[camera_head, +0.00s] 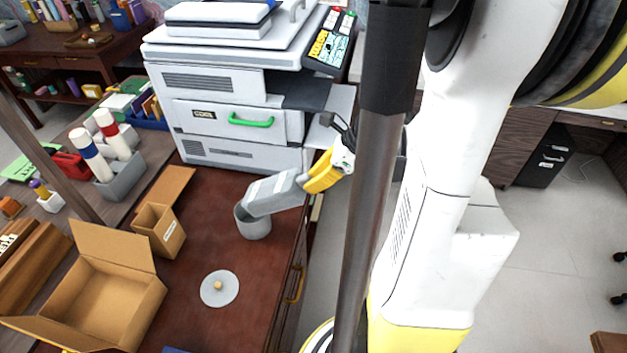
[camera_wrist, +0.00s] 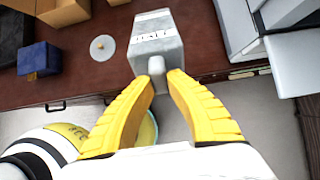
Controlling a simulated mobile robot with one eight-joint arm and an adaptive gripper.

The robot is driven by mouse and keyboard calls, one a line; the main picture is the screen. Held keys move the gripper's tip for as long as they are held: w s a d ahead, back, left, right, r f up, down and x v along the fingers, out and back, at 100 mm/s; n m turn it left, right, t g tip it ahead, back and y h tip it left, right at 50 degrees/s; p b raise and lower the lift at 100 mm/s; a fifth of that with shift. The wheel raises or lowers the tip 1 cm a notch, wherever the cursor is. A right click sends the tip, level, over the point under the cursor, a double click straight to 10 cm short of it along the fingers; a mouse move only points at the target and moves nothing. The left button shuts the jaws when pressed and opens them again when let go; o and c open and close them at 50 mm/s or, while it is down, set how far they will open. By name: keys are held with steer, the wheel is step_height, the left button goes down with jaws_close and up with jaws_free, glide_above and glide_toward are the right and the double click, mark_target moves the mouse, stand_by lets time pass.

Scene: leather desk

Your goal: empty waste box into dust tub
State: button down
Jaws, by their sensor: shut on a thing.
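My gripper (camera_head: 325,172) is shut on the waste box (camera_head: 274,192), a pale grey box with lighter bands. In the wrist view, the yellow fingers (camera_wrist: 166,80) close on a small grey grip at the near end of the waste box (camera_wrist: 153,46), which bears a label. The box is tilted, its far end down at the mouth of the dust tub (camera_head: 256,228), an open grey round tub on the brown desk. The box covers part of the mouth, so I cannot see what is inside or whether anything is pouring. The tub is not distinguishable in the wrist view.
A round grey lid with a knob (camera_head: 219,290) lies flat on the desk (camera_head: 205,240). Open cardboard boxes (camera_head: 105,290) stand at left. A white printer (camera_head: 235,85) stands behind, with a panel open beside my gripper. The desk's right edge is close to the tub.

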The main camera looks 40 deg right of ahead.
mark_target(290, 178)
stand_by(0.5)
steer(key=shift+w+a+r+g+h+p, duration=0.45)
steer(key=shift+w+r+g+p, duration=0.25)
steer(key=shift+p, duration=0.45)
steer(key=shift+w+r, duration=0.1)
steer(key=shift+r, duration=0.05)
steer(key=shift+a, duration=0.1)
stand_by(0.6)
steer(key=shift+w+a+r+g+h+p, duration=0.4)
steer(key=shift+w+r+g+p, duration=0.1)
steer(key=shift+w+p, duration=0.15)
steer(key=shift+w+a+r+g+h+p, duration=0.25)
steer(key=shift+w+a+r+g+p, duration=0.15)
steer(key=shift+w+p, duration=0.2)
stand_by(4.2)
